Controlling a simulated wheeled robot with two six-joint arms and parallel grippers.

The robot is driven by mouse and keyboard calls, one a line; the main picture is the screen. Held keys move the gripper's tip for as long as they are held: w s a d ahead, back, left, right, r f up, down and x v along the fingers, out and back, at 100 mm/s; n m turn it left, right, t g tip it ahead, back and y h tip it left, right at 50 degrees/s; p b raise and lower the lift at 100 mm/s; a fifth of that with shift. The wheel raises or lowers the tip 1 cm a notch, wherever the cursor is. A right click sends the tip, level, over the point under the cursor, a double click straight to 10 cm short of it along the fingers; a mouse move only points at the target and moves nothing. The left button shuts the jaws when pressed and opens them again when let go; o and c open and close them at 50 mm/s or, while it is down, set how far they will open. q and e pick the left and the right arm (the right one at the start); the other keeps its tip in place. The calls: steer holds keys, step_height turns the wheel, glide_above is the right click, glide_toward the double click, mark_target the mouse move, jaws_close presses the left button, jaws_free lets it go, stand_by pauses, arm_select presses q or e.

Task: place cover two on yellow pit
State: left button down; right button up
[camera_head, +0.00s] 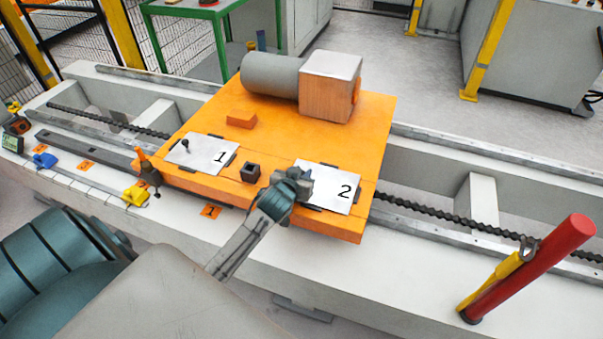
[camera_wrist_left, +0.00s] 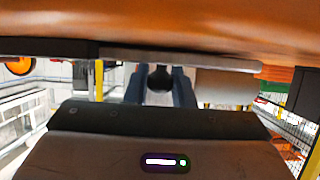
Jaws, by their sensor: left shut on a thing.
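Cover two (camera_head: 335,195), a white plate marked 2, is at the right front of the orange carriage (camera_head: 285,133) in the head view. It lies flat on or just above the top; I cannot tell which. My left gripper (camera_head: 304,183) is at its left end, shut on its knob. In the left wrist view the gripper (camera_wrist_left: 160,85) has its two fingers around a dark knob (camera_wrist_left: 160,77), close to a pale plate edge (camera_wrist_left: 185,61). No yellow pit shows; the surface under the cover is hidden. My right gripper is not in view.
Cover one (camera_head: 200,154), with a dark knob, lies left on the carriage. A small black square socket (camera_head: 250,172) is between the covers. A motor housing (camera_head: 330,82) stands behind. A red cylinder (camera_head: 535,262) leans at right. Several small tools line the left bench.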

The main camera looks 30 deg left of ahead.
arm_select(q)
steer(key=c, duration=1.2)
jaws_free()
steer(key=shift+f, duration=0.1)
steer(key=shift+c, duration=0.2)
steer(key=v, duration=1.1)
steer(key=shift+s, duration=0.15)
steer(key=shift+s+d+r, duration=0.15)
steer(key=shift+s+r, duration=0.15)
steer(key=shift+s, duration=0.1)
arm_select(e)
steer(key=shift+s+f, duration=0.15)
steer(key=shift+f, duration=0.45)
